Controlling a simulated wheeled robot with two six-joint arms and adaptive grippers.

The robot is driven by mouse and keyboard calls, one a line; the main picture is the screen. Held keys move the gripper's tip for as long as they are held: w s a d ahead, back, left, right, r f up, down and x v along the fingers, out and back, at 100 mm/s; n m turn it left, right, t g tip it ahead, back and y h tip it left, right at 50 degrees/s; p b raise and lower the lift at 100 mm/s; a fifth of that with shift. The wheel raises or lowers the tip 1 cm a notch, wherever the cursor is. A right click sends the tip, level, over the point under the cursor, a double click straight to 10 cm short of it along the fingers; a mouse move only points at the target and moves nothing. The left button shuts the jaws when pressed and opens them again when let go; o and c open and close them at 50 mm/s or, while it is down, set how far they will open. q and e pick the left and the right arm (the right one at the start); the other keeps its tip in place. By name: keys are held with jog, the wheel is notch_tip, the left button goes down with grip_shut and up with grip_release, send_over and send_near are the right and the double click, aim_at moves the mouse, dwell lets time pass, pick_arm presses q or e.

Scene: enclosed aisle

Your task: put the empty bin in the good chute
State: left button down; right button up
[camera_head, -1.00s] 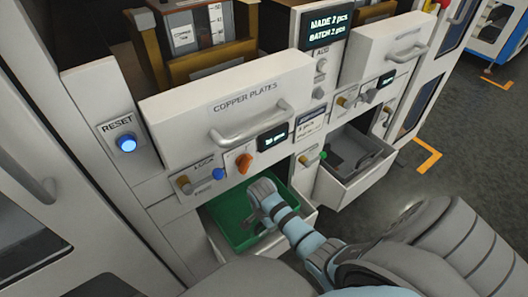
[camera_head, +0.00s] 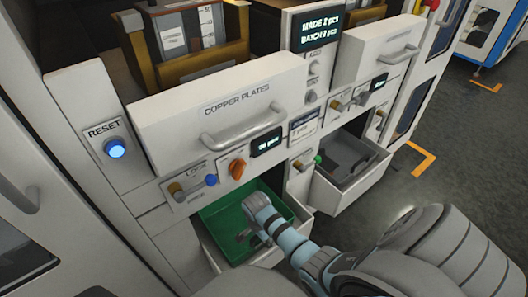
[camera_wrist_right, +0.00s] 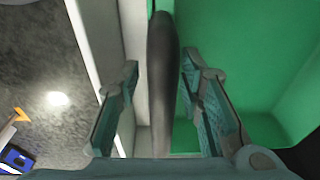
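A green bin (camera_head: 222,217) sits in the open lower-left drawer (camera_head: 299,208) of the machine. Its visible inside looks empty. My right gripper (camera_head: 252,236) is at the bin's right, front side. In the right wrist view the gripper (camera_wrist_right: 160,105) is open, with a dark bar (camera_wrist_right: 162,75) running between its fingers and gaps on both sides. The green bin (camera_wrist_right: 250,60) lies to the right of the bar, and a white wall is beside it. I cannot tell whether the bar belongs to the bin or the drawer. The left gripper is out of view.
A second open drawer (camera_head: 332,201) to the right has a grey inside with dark contents. Free floor (camera_head: 450,130) lies to the right.

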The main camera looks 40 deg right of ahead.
jog(key=r+p, duration=0.2)
jog(key=r, duration=0.2)
jog(key=a+r+p, duration=0.1)
jog(key=r, duration=0.3)
jog(key=r+p, duration=0.2)
jog(key=r, duration=0.2)
jog(key=shift+s+a+p, duration=0.1)
jog(key=shift+a+p, duration=0.15)
jog(key=shift+p, duration=0.1)
jog(key=shift+f, duration=0.1)
